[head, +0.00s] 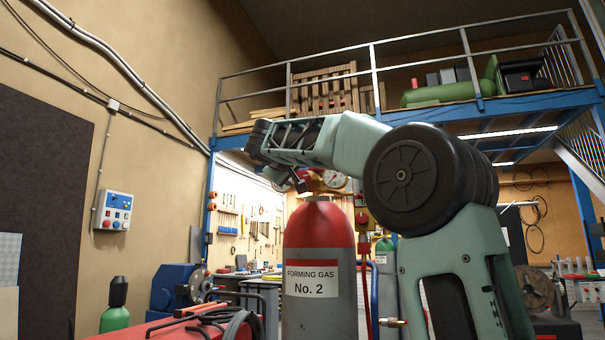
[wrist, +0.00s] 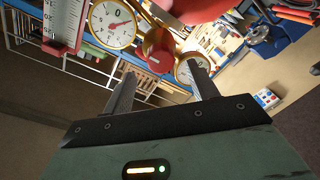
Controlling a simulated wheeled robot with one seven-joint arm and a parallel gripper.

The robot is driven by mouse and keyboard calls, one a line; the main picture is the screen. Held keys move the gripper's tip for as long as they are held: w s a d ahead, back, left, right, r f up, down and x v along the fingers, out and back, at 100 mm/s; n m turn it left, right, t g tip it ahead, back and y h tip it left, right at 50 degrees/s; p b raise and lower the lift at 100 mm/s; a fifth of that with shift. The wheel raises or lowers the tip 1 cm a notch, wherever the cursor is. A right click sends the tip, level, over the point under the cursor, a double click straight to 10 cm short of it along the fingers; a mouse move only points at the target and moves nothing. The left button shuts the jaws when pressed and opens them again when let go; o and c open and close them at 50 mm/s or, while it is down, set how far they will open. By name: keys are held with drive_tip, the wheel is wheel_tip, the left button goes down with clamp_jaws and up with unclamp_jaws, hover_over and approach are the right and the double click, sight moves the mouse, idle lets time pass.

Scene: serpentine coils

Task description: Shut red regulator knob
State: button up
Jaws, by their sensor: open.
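The red regulator knob (wrist: 158,52) shows in the wrist view just beyond my fingertips, in line with the gap between them. A white-faced gauge (wrist: 113,22) is to its left, and a second gauge (wrist: 188,70) is at its right, partly hidden by my right finger. My gripper (wrist: 161,72) is open and empty; I cannot tell whether a finger touches anything. In the head view, my gripper (head: 297,186) is at the regulator above the gas cylinder (head: 318,245), which has a red top and a "FORMING GAS No. 2" label. The knob cannot be made out there.
A flowmeter scale (wrist: 65,22) is at the upper left in the wrist view, and a large red rounded surface (wrist: 195,8) is close at the top. In the head view, a red case with black cable (head: 190,328) stands front left, and a second cylinder (head: 385,258) stands behind my arm.

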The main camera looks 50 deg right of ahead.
sight(302, 176)
drive_tip(key=shift+p+x, duration=0.5)
drive_tip(key=shift+x, duration=2.15)
drive_tip(key=c, duration=1)
